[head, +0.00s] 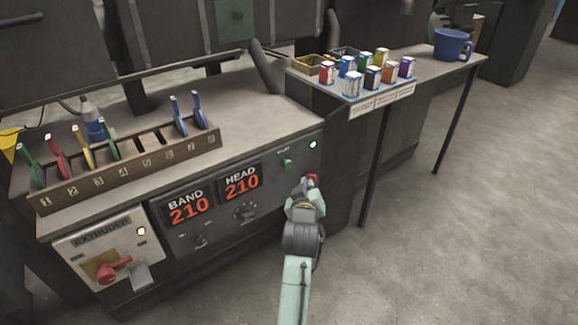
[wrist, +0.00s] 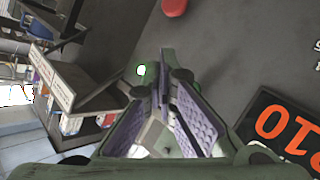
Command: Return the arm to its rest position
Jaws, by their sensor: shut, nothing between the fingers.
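My arm reaches up from the bottom of the head view to the front panel of the machine. My gripper (head: 309,182) is at the right end of the panel, close to a red button (head: 314,179) that it partly covers. In the wrist view my gripper (wrist: 165,58) has its purple-padded fingers brought together at the tips, with nothing between them. The red button (wrist: 174,6) shows there at the top edge, apart from the fingertips. Whether any other part of the gripper touches the panel cannot be told.
The panel carries a green button (head: 287,163), a lit lamp (head: 312,144) and two 210 displays (head: 240,185). A numbered rack (head: 130,175) holds several coloured tools. A side table (head: 425,85) bears several small containers and a blue mug (head: 452,46). Floor (head: 480,230) at right is clear.

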